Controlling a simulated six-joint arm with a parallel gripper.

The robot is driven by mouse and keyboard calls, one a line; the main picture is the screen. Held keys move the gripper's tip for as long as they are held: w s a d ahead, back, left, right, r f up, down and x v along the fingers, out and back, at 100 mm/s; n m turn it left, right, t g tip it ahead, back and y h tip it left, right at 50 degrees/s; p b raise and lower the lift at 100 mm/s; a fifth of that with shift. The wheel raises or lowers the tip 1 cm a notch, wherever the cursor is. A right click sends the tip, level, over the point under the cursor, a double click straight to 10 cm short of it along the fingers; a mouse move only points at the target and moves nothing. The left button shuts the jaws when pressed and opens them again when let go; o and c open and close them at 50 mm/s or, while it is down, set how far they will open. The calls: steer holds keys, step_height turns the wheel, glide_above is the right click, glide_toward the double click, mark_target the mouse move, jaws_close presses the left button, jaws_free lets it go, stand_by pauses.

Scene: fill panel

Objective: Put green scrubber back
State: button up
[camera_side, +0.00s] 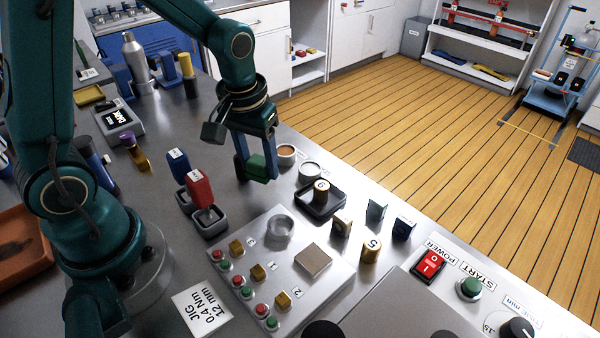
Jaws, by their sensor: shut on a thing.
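The green scrubber (258,169) is a small dark green block. My gripper (256,168) is shut on it, with a blue finger on either side, and it appears to be a little above the metal bench. The fingers hide part of the block. To its left, a red block (198,189) and a blue block (178,164) stand upright by a dark grey holder (209,222). The front compartment of the holder has a pale grey piece in it. I cannot tell exactly how the blocks sit in the holder.
The jig panel (265,262) with buttons and brass blocks lies in front. A purple-topped brass piece (134,148) stands left. Bare bench lies between holder and gripper.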

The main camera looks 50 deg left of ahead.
mark_target(264, 181)
steer(key=shift+w+d+f, duration=0.15)
steer(key=shift+d+f, duration=0.1)
steer(key=shift+d, duration=0.05)
steer(key=shift+f, duration=2)
steer(key=shift+f, duration=0.15)
steer(key=o, duration=1.3)
